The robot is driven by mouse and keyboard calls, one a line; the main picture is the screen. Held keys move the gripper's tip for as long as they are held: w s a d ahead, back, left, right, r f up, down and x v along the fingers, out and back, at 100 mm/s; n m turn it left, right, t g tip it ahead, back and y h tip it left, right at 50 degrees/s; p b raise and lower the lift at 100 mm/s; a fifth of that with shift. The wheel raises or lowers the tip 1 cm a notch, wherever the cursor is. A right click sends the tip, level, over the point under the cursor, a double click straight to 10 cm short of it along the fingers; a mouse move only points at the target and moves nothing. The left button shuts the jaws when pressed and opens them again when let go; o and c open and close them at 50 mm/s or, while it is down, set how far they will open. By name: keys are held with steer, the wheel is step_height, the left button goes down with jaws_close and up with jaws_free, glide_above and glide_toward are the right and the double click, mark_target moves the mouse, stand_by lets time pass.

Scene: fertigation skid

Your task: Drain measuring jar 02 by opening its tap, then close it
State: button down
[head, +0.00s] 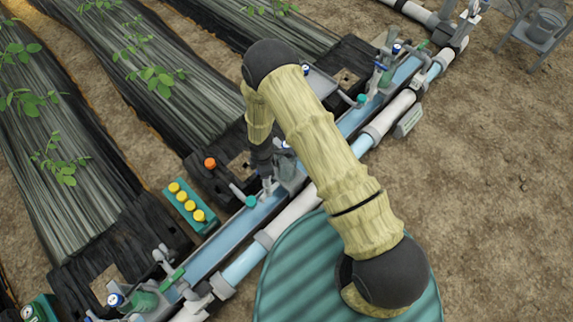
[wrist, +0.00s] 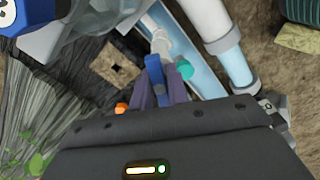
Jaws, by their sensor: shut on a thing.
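The measuring jar (head: 287,170) stands over the blue channel in mid-picture, partly hidden behind my arm. Its clear body fills the upper left of the wrist view (wrist: 85,22), beside a blue cap with a white face (wrist: 28,8) whose number I cannot read. My gripper (head: 266,180) is low beside this jar.
Teal (head: 251,201) and orange (head: 210,163) knobs sit close to my gripper. A teal block with yellow caps (head: 188,205) stands left. The white pipe (head: 290,213) runs along the channel (head: 235,232). Other jars stand at lower left (head: 143,300) and upper right (head: 387,70).

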steer(key=m, duration=0.7)
steer(key=shift+s+d+p, duration=0.1)
steer(key=shift+s+p, duration=0.1)
steer(key=shift+p, duration=0.15)
steer(key=m, duration=0.5)
steer(key=c, duration=1.3)
jaws_free()
steer(key=shift+w, duration=0.15)
steer(key=shift+p, duration=0.3)
step_height(320, 180, up, 10)
steer(key=p, duration=0.8)
steer(key=shift+r, duration=0.1)
